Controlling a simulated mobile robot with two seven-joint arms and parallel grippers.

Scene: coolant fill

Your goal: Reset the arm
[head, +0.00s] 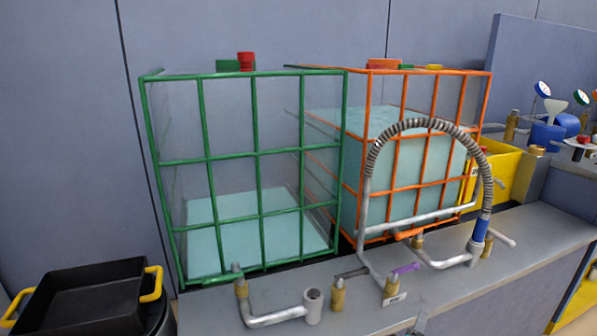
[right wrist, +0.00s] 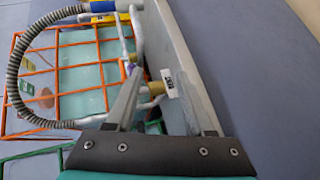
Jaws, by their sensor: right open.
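My right gripper (head: 417,323) shows only as a small grey tip at the bottom edge of the head view, in front of the bench. In the right wrist view the gripper (right wrist: 152,108) is open, with nothing seen between its fingers. The bench and its pipes lie beyond it. My left gripper is not in view. A grey ribbed hose (head: 425,124) arches in front of the orange-caged tank (head: 404,186), its right end at a blue collar (head: 480,230). The hose also shows at left in the right wrist view (right wrist: 14,80).
A green-caged tank (head: 255,157) with lower liquid stands left. Pipes with a purple handle (head: 405,268) and a dark handle (head: 351,272) line the bench (head: 460,290) front. A black tray (head: 85,295) is at lower left, a yellow bin (head: 508,172) at right.

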